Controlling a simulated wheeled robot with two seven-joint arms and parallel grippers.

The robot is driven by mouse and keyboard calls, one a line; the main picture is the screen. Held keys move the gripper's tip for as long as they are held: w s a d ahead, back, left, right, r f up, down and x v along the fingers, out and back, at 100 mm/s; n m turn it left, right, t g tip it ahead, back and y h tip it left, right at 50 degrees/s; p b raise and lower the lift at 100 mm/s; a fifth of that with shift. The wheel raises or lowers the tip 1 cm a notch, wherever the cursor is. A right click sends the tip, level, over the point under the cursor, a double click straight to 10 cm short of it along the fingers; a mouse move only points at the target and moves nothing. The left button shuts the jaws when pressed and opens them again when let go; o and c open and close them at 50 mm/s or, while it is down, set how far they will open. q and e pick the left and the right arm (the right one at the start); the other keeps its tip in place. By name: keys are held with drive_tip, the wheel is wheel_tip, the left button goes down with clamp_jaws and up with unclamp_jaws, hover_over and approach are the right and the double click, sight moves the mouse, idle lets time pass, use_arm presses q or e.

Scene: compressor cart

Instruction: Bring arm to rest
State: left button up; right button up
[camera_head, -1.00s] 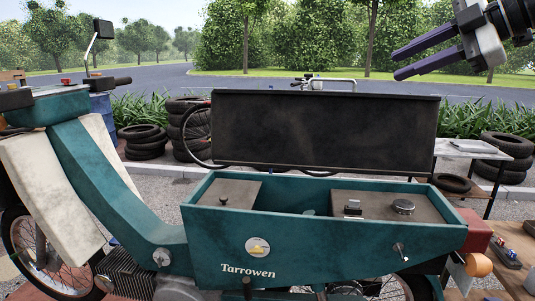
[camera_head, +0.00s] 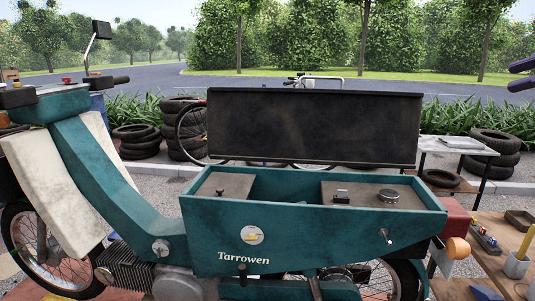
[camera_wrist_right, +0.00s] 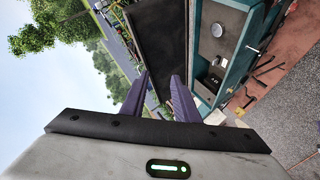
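My right gripper (camera_head: 511,77) shows only as two purple fingertips at the upper right edge of the head view. In the right wrist view the right gripper (camera_wrist_right: 161,76) has its two purple fingers apart with nothing between them, so it is open and empty. It is in the air, clear of the teal moped (camera_head: 100,170) and its box (camera_head: 310,235). The rest of the right arm is outside the head view. My left gripper is in neither current view.
The box's dark lid (camera_head: 312,128) stands open. A grey table (camera_head: 455,150) and stacked tyres (camera_head: 495,150) are at the right. A wooden bench (camera_head: 505,265) with a cup (camera_head: 516,264) and a small tray (camera_head: 520,220) is at the lower right. The air above the box is free.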

drive_tip(key=s+d+m+h, duration=0.1)
drive_tip(key=s+d, duration=0.3)
drive_tip(key=d, duration=0.3)
drive_tip(key=w+d+f+m+g+h, duration=0.1)
drive_tip(key=w+f+m+h, duration=0.2)
drive_tip(key=f, duration=1)
drive_tip(key=w+d+f+m+g+h, duration=0.2)
drive_tip(key=w+f+h, duration=0.1)
drive_tip(key=f, duration=1.1)
drive_tip(key=s+a+f+h, duration=0.1)
drive_tip(key=s+a+f, duration=0.15)
drive_tip(key=f, duration=0.85)
drive_tip(key=s+a+f+h, duration=0.1)
drive_tip(key=s+f, duration=0.2)
drive_tip(key=f, duration=0.8)
drive_tip(key=s+a+f+y, duration=0.1)
drive_tip(key=s+a+f, duration=0.7)
drive_tip(key=s+f, duration=0.5)
drive_tip(key=s+a+f+g+y, duration=0.1)
drive_tip(key=s+a+f+y, duration=0.1)
drive_tip(key=s+a+f, duration=0.35)
drive_tip(key=s+a+f+y, duration=0.1)
drive_tip(key=s+a+f, duration=0.1)
drive_tip(key=s+a, duration=0.6)
drive_tip(key=s+a+f+m+y, duration=0.2)
drive_tip(key=a+m, duration=0.6)
drive_tip(key=a, duration=1.1)
drive_tip(key=shift+s+t, duration=0.2)
drive_tip(key=shift+t, duration=0.2)
